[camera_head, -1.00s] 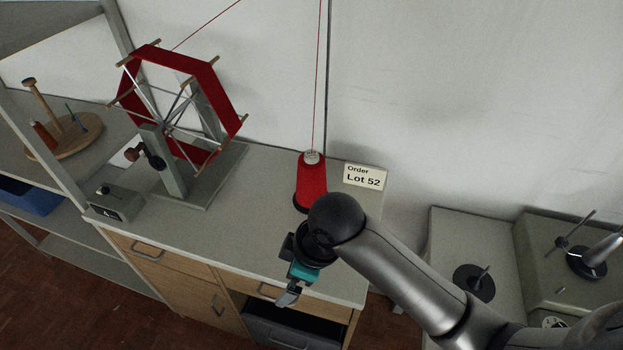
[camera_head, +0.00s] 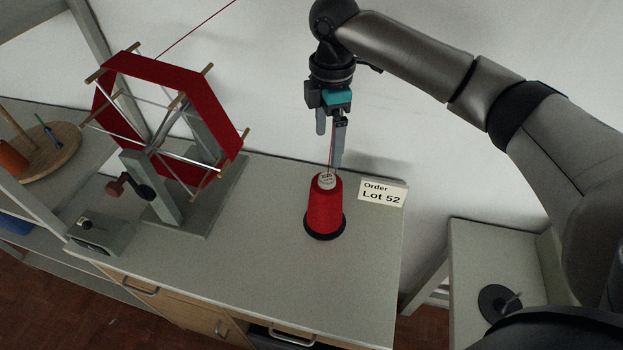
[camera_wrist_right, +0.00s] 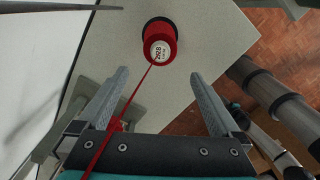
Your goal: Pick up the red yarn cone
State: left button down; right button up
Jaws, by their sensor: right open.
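The red yarn cone (camera_head: 325,207) stands upright on the grey worktop, on a black base, with a pale top. My right gripper (camera_head: 330,150) is open and empty above the cone, its fingers pointing down and apart from it. In the right wrist view the cone (camera_wrist_right: 160,38) shows from above, ahead of and between the two open fingers (camera_wrist_right: 163,85). A red thread runs from the cone's top up between the fingers in that view. My left gripper is not in view.
A reel with a red hexagonal band (camera_head: 170,80) stands on the worktop (camera_head: 270,275) to the left. An order card (camera_head: 382,193) marked Lot 52 is right of the cone. A small grey box (camera_head: 97,232) sits at the left front edge. The worktop before the cone is clear.

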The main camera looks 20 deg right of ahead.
send_over(328, 178)
notch_tip(328, 178, down, 6)
jog(key=shift+s+r, duration=0.1)
jog(key=shift+s, duration=0.05)
notch_tip(328, 178, down, 3)
jog(key=shift+a+r, duration=0.1)
jog(key=shift+r, duration=0.05)
jog(key=shift+f, duration=0.9)
jog(key=f, duration=0.3)
jog(key=shift+w+f+p, duration=0.2)
jog(key=shift+f+p, duration=0.1)
jog(key=shift+f, duration=0.35)
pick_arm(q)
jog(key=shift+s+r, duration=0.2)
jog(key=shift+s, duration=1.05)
pick_arm(e)
grip_shut()
